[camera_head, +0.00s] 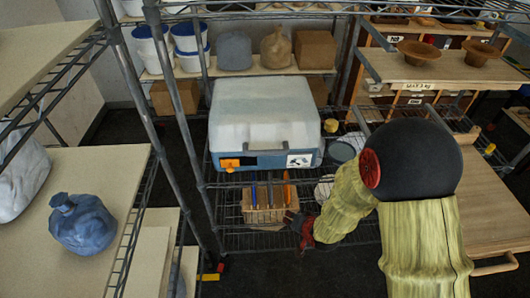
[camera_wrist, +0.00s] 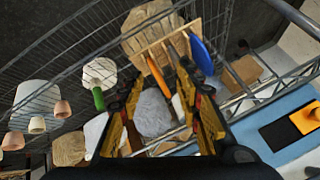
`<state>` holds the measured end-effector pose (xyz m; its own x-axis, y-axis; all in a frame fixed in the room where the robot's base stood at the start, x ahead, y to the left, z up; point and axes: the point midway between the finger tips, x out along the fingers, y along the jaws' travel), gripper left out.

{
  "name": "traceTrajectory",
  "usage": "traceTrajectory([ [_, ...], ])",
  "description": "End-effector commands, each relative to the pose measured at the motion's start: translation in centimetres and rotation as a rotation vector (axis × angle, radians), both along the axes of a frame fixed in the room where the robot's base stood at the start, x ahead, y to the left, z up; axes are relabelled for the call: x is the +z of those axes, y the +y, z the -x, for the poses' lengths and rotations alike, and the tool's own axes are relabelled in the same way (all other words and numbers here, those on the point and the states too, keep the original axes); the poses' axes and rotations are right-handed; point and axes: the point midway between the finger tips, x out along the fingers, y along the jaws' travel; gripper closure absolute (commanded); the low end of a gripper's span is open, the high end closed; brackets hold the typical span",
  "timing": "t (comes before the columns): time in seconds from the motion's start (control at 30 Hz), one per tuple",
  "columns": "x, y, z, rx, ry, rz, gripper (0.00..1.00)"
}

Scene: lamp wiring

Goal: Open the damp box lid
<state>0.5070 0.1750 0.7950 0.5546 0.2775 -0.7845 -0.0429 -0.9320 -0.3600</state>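The damp box (camera_head: 264,155) has a blue base and a large whitish lid (camera_head: 262,100), which is down on it. It stands on a wire shelf, with an orange piece (camera_head: 231,163) and a white label on its front. In the wrist view, part of the blue box (camera_wrist: 262,118) shows at the lower right, with the orange piece (camera_wrist: 308,118) on a black patch. My gripper (camera_head: 295,222) is below and in front of the box, apart from it, beside the tool holder. In the wrist view my gripper (camera_wrist: 158,82) has its fingers spread, with nothing visibly held between them.
A wooden tool holder (camera_head: 264,214) with upright coloured tools stands on the lower wire shelf, close to my gripper. A metal shelf post (camera_head: 185,135) rises left of the box. Blue-rimmed buckets (camera_head: 188,38) and wrapped lumps stand behind. A table with a bluish bagged lump (camera_head: 82,222) is at left.

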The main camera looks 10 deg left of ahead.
Motion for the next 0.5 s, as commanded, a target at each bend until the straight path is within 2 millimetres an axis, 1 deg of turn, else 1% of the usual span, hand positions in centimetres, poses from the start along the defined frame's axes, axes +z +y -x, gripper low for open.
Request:
traceTrajectory([
  [0.03, -0.5, 1.2, -0.6, -0.021, -0.033, -0.067, 0.65],
  [0.13, 0.2, 3.5, -2.2, -0.072, -0.116, -0.23, 0.65],
  [0.17, 0.6, 4.1, -2.6, -0.085, -0.141, -0.284, 0.65],
  [0.27, 3.2, 6.0, -4.1, -0.129, -0.223, -0.478, 0.65],
  [0.37, 7.5, 7.5, -5.5, -0.155, -0.311, -0.693, 0.65],
  [0.4, 9.6, 8.0, -5.9, -0.162, -0.343, -0.779, 0.65],
  [0.5, 14.2, 8.7, -6.3, -0.163, -0.401, -0.977, 0.65],
])
